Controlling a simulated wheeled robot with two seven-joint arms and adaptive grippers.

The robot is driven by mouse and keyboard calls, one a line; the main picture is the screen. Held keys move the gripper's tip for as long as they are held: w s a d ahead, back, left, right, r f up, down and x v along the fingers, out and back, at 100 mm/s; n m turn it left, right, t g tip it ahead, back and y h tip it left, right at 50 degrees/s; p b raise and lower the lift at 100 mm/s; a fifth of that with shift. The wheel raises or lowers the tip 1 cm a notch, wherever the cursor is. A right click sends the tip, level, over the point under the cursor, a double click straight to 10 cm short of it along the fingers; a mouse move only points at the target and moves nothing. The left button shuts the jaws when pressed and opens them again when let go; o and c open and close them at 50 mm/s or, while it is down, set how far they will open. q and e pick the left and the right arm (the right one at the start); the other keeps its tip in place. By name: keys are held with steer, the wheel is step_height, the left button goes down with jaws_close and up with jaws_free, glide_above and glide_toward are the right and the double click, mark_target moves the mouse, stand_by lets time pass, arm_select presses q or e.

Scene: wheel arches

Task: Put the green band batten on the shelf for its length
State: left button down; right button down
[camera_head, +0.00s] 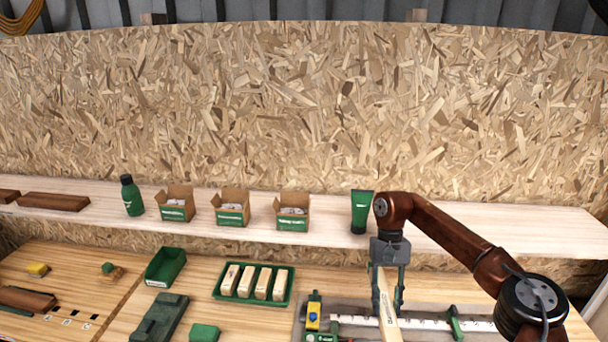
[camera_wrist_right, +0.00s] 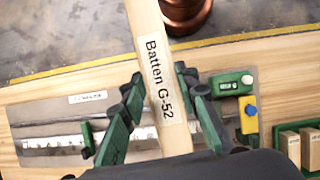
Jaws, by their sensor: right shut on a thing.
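A pale wooden batten (camera_head: 386,308) is held in my right gripper (camera_head: 387,290), which is shut on it above the measuring fixture. In the right wrist view the batten (camera_wrist_right: 143,22) runs between the green-padded fingers (camera_wrist_right: 163,112), and its white label reads "Batten G-52". I cannot see a green band on it; part of it is hidden by the gripper and the frame edge. The long pale shelf (camera_head: 480,225) runs along the chipboard wall behind the bench. My left gripper is not in view.
On the shelf stand a green bottle (camera_head: 131,195), cardboard boxes (camera_head: 230,207) and a green tube (camera_head: 361,212); dark brown pieces (camera_head: 53,201) lie at its left. On the bench are a green tray (camera_head: 219,294) of wooden blocks and a measuring scale (camera_head: 360,321). The shelf's right part looks clear.

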steer(key=shift+a+r, duration=0.1)
steer(key=shift+r, duration=0.3)
steer(key=s+f, duration=1.5)
steer(key=f, duration=0.1)
steer(key=shift+s+f, duration=0.25)
steer(key=shift+s, duration=0.05)
